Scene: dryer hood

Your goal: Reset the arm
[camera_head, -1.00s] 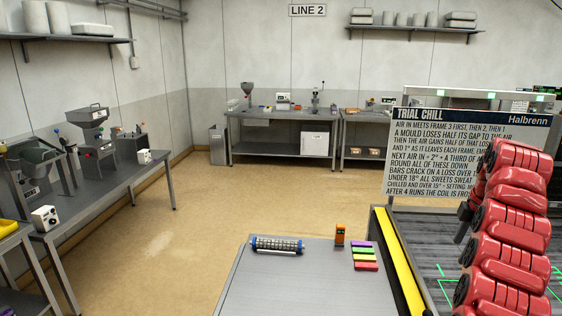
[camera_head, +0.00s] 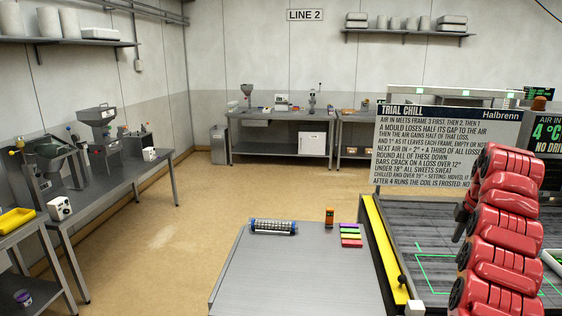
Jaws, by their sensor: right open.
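My right arm is red with dark joints and rises along the right edge of the view. My right gripper (camera_head: 461,213) shows only as a small dark part at the left side of that arm, in front of the slatted dark bed. It is open, with nothing seen in it, though its fingers are hard to make out. My left arm and left gripper are out of view.
A grey table (camera_head: 290,275) ahead bears a blue-ended roller (camera_head: 273,226), an orange device (camera_head: 329,217) and coloured bars (camera_head: 350,236). The trial chill board (camera_head: 445,147) stands behind my arm. Machine benches line the left. Floor between is clear.

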